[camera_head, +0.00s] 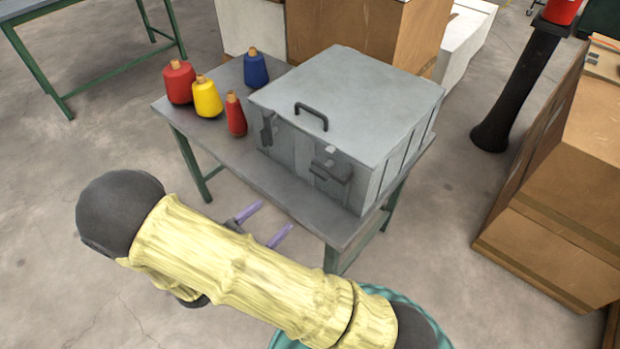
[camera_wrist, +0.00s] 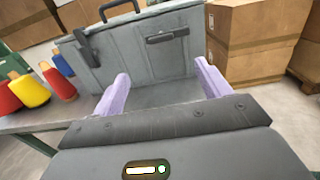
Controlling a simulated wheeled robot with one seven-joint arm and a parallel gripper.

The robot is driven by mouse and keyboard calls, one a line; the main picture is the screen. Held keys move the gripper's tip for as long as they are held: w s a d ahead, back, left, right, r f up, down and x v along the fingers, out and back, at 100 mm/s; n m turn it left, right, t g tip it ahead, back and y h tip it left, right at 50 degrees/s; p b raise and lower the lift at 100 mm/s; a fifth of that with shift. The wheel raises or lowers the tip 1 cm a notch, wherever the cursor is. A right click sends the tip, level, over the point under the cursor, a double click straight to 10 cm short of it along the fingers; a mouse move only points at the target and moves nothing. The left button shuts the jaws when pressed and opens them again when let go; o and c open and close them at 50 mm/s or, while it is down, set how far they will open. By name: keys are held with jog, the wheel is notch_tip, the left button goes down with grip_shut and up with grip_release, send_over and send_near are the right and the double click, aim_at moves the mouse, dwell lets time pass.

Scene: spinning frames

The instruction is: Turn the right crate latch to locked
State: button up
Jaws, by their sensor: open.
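A grey crate (camera_head: 350,92) with a dark lid handle (camera_head: 311,115) stands on a small table. Its right latch (camera_head: 332,168) is a dark bar on the front face; in the wrist view this latch (camera_wrist: 167,36) lies roughly level. The left latch (camera_head: 267,129) hangs roughly upright, and it also shows in the wrist view (camera_wrist: 89,49). My gripper (camera_head: 268,222) is open and empty, with two purple fingers in front of the crate, apart from it. In the wrist view, my gripper (camera_wrist: 160,82) has its fingers spread below the right latch.
The grey table (camera_head: 228,152) has green legs. Red, yellow and blue thread cones (camera_head: 207,97) stand left of the crate. Cardboard boxes (camera_head: 560,190) stand to the right, near a black post (camera_head: 515,90). Open floor lies in front of the table.

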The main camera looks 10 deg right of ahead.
aim_at(317, 174)
jog(key=p+x, duration=0.1)
jog(key=x, duration=1.5)
jog(key=shift+d+f, duration=0.1)
jog(key=shift+d, duration=0.1)
